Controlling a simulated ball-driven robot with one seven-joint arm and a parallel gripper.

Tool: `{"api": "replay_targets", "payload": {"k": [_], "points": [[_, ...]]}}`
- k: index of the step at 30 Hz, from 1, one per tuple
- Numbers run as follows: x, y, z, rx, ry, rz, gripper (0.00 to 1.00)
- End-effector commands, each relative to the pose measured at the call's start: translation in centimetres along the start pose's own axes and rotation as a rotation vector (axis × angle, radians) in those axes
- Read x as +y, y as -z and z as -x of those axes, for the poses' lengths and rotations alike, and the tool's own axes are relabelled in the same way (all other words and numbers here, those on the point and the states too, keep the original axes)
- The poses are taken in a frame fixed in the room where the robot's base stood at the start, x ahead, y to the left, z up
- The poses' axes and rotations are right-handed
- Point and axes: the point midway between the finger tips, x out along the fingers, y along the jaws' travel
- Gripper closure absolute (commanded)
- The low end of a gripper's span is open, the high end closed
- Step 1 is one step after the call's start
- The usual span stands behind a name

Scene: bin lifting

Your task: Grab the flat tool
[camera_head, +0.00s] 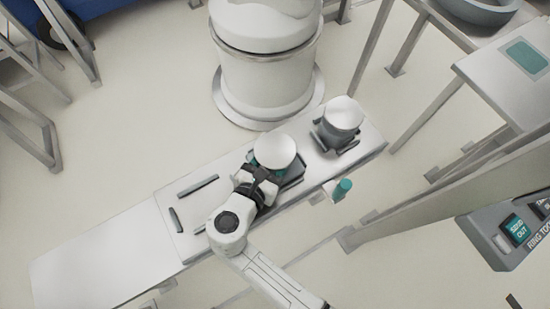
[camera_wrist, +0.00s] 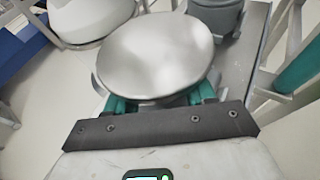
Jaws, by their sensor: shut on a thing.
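The flat tool, with a broad round silvery-white top (camera_head: 274,151), is at the middle of a white bench. My gripper (camera_head: 265,172) reaches it from the near side and is shut on it below the disc. In the wrist view the disc (camera_wrist: 155,52) fills the upper middle, and the green fingers of my gripper (camera_wrist: 162,101) show on either side under its near edge. The disc hides the grip itself and the tool's lower part. I cannot tell whether the tool still rests on its dark holder (camera_head: 294,172).
A taller round tool (camera_head: 342,117) stands in a dark holder to the right on the bench (camera_head: 100,252). Two empty dark rails (camera_head: 197,187) lie to the left. A large white pedestal (camera_head: 266,75) stands behind. A green-ended part (camera_head: 343,186) sticks out from the front edge.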

Motion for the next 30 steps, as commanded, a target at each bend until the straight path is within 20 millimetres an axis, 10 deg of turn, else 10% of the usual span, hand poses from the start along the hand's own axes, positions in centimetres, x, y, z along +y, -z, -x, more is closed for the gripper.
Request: {"api": "replay_targets", "payload": {"k": [14,30], "points": [[0.04,-0.12,0.03,-0.002,0.000,-0.001,1.00],[0.16,-0.42,0.10,-0.007,-0.002,-0.005,1.00]]}}
